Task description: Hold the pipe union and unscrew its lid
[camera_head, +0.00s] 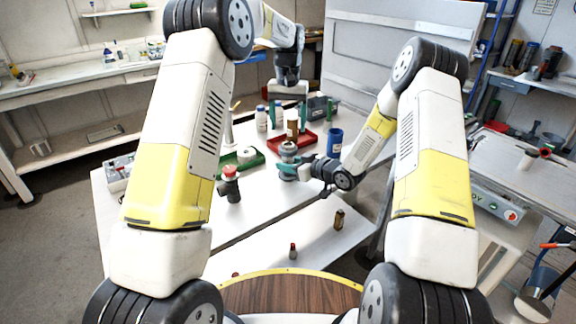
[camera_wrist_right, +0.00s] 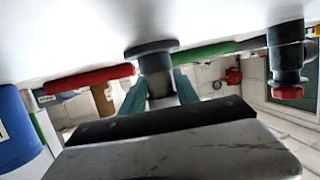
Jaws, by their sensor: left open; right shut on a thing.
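The grey pipe union (camera_head: 288,148) stands on the white table in the middle of the head view. My right gripper (camera_head: 288,168) is shut around it from the right, below its top. In the right wrist view, which is upside down, the teal fingers of my right gripper (camera_wrist_right: 158,92) clasp the pipe union's grey body (camera_wrist_right: 155,68), with a wide dark flange against the table. Its far end is hidden by the gripper. My left gripper (camera_head: 288,116) points down above and behind the union in the picture, its teal fingers apart and empty.
A dark pipe fitting with a red cap (camera_head: 230,184) stands to the left. A green tray (camera_head: 228,167), a red tray (camera_head: 311,141) and a blue cup (camera_head: 335,142) lie around the union. A small brown bottle (camera_head: 339,219) stands in front, where the surface is mostly clear.

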